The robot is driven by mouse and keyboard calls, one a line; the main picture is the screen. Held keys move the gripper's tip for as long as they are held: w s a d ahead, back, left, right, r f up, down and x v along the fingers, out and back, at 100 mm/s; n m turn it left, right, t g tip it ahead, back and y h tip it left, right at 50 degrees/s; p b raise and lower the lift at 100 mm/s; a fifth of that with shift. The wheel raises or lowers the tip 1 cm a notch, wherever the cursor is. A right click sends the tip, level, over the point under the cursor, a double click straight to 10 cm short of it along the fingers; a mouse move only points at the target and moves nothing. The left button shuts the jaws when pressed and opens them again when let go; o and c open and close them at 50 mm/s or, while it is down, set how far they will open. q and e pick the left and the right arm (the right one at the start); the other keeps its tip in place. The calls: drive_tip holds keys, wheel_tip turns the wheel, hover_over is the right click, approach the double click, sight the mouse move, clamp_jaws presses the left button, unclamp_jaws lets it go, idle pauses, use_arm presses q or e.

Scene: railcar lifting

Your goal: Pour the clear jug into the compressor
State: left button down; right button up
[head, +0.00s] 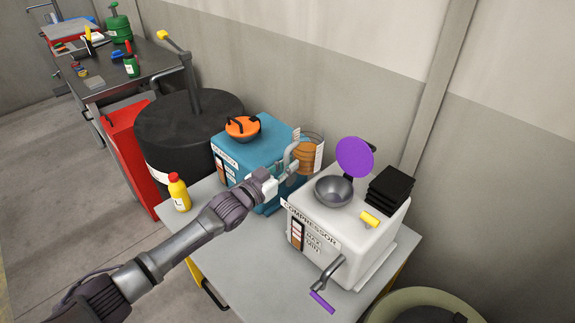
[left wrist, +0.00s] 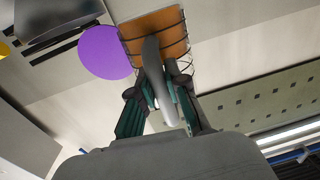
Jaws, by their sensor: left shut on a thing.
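The clear jug (head: 306,156) holds orange-brown liquid and shows dark ring lines. My left gripper (head: 280,176) is shut on its pale handle, and the jug looks upright. In the left wrist view the jug (left wrist: 152,32) is beyond the fingers, with its handle between them (left wrist: 165,95). The white compressor (head: 345,232) stands on the bench, right of the jug. On its top are a grey bowl-shaped inlet (head: 333,191) and a raised round purple lid (head: 355,157); the lid also shows in the left wrist view (left wrist: 104,52). My right gripper is out of view.
A teal machine (head: 252,142) with an orange cap stands behind my left gripper. A yellow bottle (head: 179,192) is at the bench's left end. Black fins (head: 389,190), a yellow handle (head: 369,218) and a purple-handled crank (head: 322,300) are on the compressor.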

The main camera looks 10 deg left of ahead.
use_arm(q)
drive_tip(key=shift+s+d+r+m, duration=0.15)
drive_tip(key=shift+r+m, duration=0.15)
drive_tip(key=shift+m, duration=0.5)
drive_tip(key=shift+d+r+m, duration=0.15)
drive_tip(key=shift+r+m, duration=0.15)
drive_tip(key=shift+m, duration=0.5)
drive_tip(key=shift+s+d+r+m+b, duration=0.15)
drive_tip(key=shift+d+m+b, duration=0.15)
drive_tip(key=shift+m, duration=0.65)
drive_tip(key=shift+s+d+r+m+b, duration=0.15)
drive_tip(key=shift+m+b, duration=0.2)
drive_tip(key=shift+m, duration=0.6)
drive_tip(key=shift+f+m, duration=0.15)
drive_tip(key=shift+m, duration=0.15)
drive_tip(key=shift+w+a+m+b, duration=0.15)
drive_tip(key=shift+m+b, duration=0.4)
drive_tip(key=shift+m, duration=0.05)
drive_tip(key=shift+f+m+b, duration=0.2)
drive_tip(key=shift+m+b, duration=0.1)
drive_tip(key=shift+m, duration=0.9)
drive_tip(key=shift+f+m+b, duration=0.3)
drive_tip(key=shift+m, duration=0.6)
drive_tip(key=shift+f+m+b, duration=0.3)
drive_tip(key=shift+m, duration=0.6)
drive_tip(key=shift+s+d+f+m+b, duration=0.2)
drive_tip(key=shift+d+f+m+b, duration=0.15)
drive_tip(key=shift+m, duration=0.45)
drive_tip(key=shift+d+m, duration=0.1)
drive_tip(key=shift+m, duration=0.2)
